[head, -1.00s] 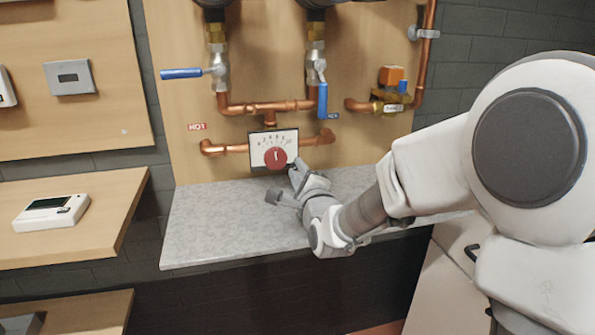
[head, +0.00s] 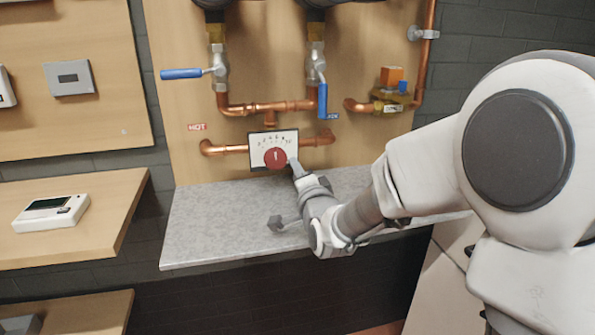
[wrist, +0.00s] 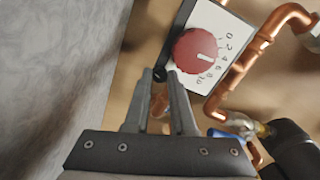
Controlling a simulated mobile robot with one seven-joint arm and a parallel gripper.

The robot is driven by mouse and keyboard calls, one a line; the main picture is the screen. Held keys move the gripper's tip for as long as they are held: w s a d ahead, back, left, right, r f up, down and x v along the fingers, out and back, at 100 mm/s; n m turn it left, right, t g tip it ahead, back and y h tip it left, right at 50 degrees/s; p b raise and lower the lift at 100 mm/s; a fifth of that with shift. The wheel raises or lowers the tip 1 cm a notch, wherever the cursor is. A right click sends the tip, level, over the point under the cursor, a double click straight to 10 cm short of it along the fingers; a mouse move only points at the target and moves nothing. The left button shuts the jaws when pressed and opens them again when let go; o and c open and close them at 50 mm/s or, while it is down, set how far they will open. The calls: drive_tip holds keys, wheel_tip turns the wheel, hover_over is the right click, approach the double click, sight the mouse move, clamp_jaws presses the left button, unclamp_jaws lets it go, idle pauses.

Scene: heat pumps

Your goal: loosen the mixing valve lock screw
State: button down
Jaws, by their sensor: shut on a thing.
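The mixing valve shows in the head view as a white dial plate (head: 259,143) with a red knob (head: 275,158), on copper pipes above the grey counter. In the wrist view the red knob (wrist: 197,52) and the numbered plate (wrist: 232,32) are at the upper middle. A small dark lock screw (wrist: 159,75) sits at the plate's lower edge, between my fingertips and partly hidden by them. My gripper (wrist: 160,79) is shut on it, with a narrow gap between the fingers. In the head view my gripper (head: 294,166) reaches the plate's lower right corner.
The grey counter (head: 215,225) below is clear apart from my arm above it. Copper pipes (head: 268,107), a blue lever (head: 181,73) at left and another blue lever (head: 323,100) surround the valve. A brass valve with an orange box (head: 391,76) is at right.

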drive_tip(key=shift+n, duration=0.3)
drive_tip(key=c, duration=0.8)
unclamp_jaws()
drive_tip(key=shift+o, duration=0.2)
